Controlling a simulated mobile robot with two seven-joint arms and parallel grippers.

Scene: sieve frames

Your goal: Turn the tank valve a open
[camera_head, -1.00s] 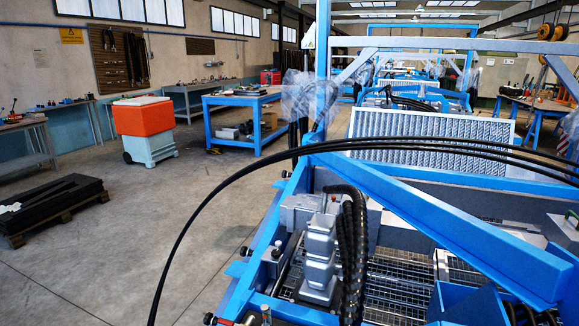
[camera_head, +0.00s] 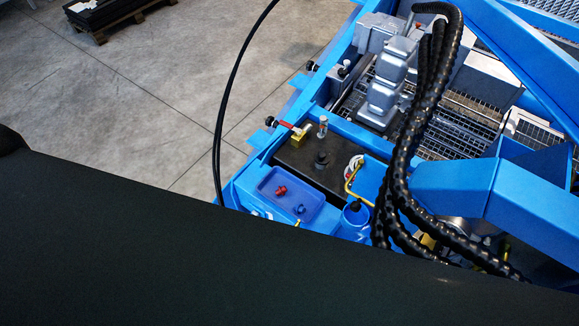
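A small valve with a red lever (camera_head: 287,125) on a yellow brass body (camera_head: 300,137) sits at the left edge of a black tank top (camera_head: 310,165) on the blue machine. A red knob (camera_head: 281,190) and a blue knob (camera_head: 300,209) stand in a shallow blue tray (camera_head: 268,184) just in front of the tank. No label shows, so I cannot tell which one is valve a. A big dark shape, probably my own arm, covers the lower part of the view. Neither of my grippers is in view.
Black ribbed hoses (camera_head: 400,180) hang down right of the tank. A black cable (camera_head: 226,110) curves down on the left. A blue beam (camera_head: 450,190) and grey blocks (camera_head: 390,80) stand behind. Concrete floor (camera_head: 170,80) is open at left.

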